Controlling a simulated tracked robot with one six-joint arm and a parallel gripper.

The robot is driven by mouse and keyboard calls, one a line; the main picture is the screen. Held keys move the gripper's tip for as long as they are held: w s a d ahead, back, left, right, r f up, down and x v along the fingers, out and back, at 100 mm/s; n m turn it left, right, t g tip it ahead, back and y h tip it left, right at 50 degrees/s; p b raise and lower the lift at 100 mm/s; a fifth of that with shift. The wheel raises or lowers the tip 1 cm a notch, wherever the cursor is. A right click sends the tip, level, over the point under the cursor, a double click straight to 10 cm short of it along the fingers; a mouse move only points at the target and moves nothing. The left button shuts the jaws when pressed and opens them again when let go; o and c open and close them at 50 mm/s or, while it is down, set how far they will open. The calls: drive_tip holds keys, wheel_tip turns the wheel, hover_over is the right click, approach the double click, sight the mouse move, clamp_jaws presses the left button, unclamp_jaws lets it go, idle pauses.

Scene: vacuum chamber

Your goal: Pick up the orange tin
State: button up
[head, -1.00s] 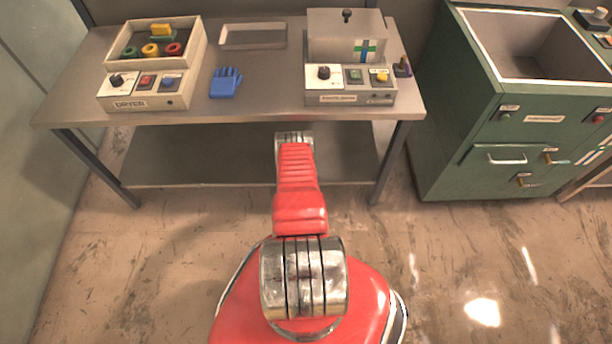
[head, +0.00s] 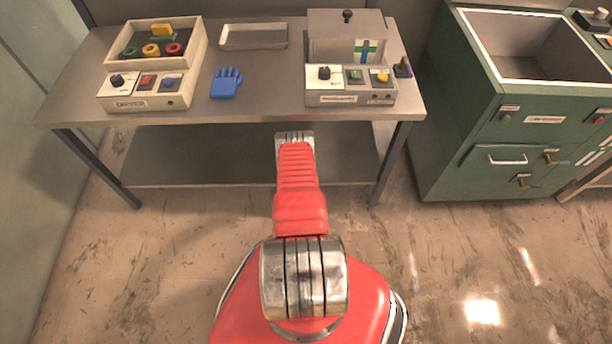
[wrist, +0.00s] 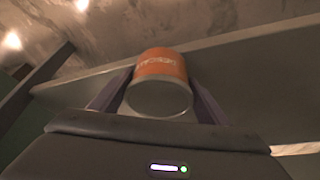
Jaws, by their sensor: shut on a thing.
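The orange tin (wrist: 162,66) shows in the wrist view. It has an orange band with pale lettering and a grey round end facing the camera. My gripper (wrist: 160,90) is shut on it, with one dark finger on each side. In the head view my red arm reaches down and forward toward the table's lower shelf. There the tin and the fingers are hidden.
A metal table (head: 265,95) stands ahead with a lower shelf (head: 230,160). On top are a dryer box (head: 150,90), a blue glove (head: 226,82), a shallow tray (head: 253,45) and a lidded grey device (head: 350,97). A green cabinet (head: 480,165) stands right; floor in front is clear.

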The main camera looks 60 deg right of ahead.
drive_tip(key=shift+r, duration=0.15)
wheel_tip(320, 180, up, 9)
drive_tip(key=shift+r, duration=0.3)
idle(0.3)
drive_tip(key=shift+s, duration=0.1)
idle(0.6)
